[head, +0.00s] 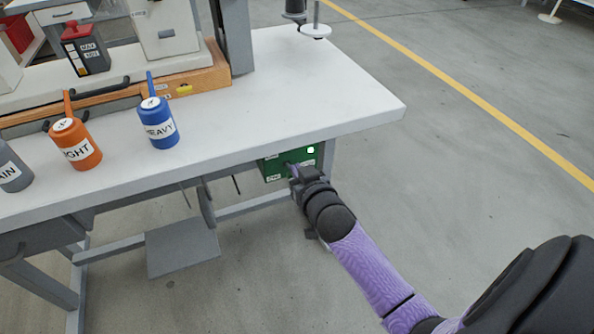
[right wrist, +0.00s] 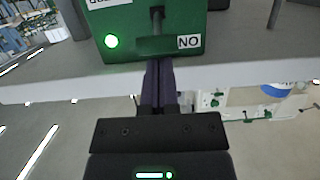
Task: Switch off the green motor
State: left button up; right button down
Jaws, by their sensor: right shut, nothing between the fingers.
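The green motor box (head: 272,170) hangs under the front edge of the table near its right end. A small light on it (head: 310,150) glows whitish green. In the right wrist view the green box (right wrist: 125,22) appears upside down, with the lit light (right wrist: 111,41) and a white "ON" label (right wrist: 189,42). A dark bar (right wrist: 157,18) stands out on its face above a dark slot. My right gripper (head: 294,172) is shut and empty, its fingertips (right wrist: 157,65) at the box's face. I cannot tell whether they touch. My left gripper is out of view.
The white tabletop (head: 300,90) lies just above the box. Orange (head: 82,150) and blue (head: 158,128) bottles and part of a grey one stand on it. A grey pedal plate (head: 182,250) is below. The floor to the right is clear.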

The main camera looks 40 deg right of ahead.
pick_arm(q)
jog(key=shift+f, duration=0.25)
pick_arm(e)
jog(key=shift+s+f, duration=0.1)
jog(key=shift+f, duration=0.1)
pick_arm(q)
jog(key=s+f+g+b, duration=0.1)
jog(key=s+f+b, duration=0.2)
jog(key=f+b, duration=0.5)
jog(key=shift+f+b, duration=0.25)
jog(key=shift+b, duration=0.75)
pick_arm(e)
jog(key=f+t, duration=0.3)
jog(key=s+f+t+h, duration=0.1)
jog(key=t, duration=0.1)
jog(key=shift+a+f, duration=0.1)
jog(key=shift+f, duration=0.15)
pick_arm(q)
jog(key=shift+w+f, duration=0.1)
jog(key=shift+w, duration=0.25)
